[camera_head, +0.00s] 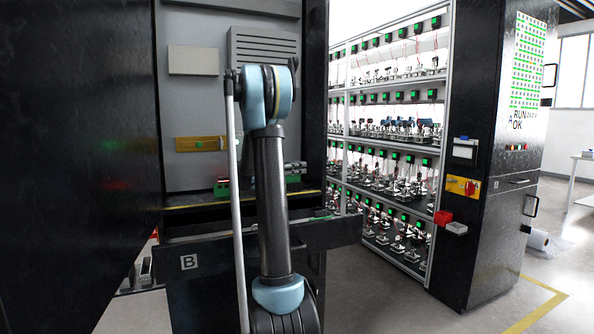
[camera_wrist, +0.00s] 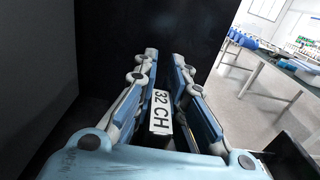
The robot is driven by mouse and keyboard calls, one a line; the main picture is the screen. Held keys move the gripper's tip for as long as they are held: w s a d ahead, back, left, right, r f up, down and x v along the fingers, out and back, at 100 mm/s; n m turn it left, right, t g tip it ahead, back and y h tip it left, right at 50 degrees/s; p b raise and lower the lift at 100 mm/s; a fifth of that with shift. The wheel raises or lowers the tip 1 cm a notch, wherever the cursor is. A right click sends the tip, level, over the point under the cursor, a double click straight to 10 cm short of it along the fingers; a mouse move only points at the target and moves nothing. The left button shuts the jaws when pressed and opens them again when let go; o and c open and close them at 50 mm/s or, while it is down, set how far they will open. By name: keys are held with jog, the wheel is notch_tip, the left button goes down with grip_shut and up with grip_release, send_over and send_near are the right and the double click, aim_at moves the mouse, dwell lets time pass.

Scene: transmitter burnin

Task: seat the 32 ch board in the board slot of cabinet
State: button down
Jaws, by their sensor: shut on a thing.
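In the wrist view my gripper (camera_wrist: 166,70) is shut on the 32 ch board (camera_wrist: 160,113), whose white label reading "32 CH" faces the camera between the fingers. A dark panel stands just beyond the fingertips. In the head view the open cabinet (camera_head: 190,135), with a grey inner back wall, stands straight ahead behind my raised arm. My arm hides part of its inside, and my gripper and the board do not show there. I cannot make out the board slot for certain.
A drawer or ledge marked B (camera_head: 189,262) juts from the cabinet's front. A large dark door (camera_head: 75,150) stands close on the left. Lit racks of devices (camera_head: 390,130) and a black cabinet (camera_head: 510,150) stand at right. The wrist view shows a bench (camera_wrist: 270,65) and open floor.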

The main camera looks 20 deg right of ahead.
jog(key=shift+s+f, duration=0.2)
jog(key=shift+f, duration=0.85)
jog(key=c, duration=1.6)
grip_release()
jog(key=shift+o, duration=0.2)
jog(key=shift+w, duration=0.1)
jog(key=shift+a+f, duration=0.1)
jog(key=shift+w, duration=0.2)
notch_tip(320, 180, up, 10)
jog(key=shift+s+r, duration=0.1)
jog(key=shift+s, duration=0.05)
jog(key=shift+s, duration=0.1)
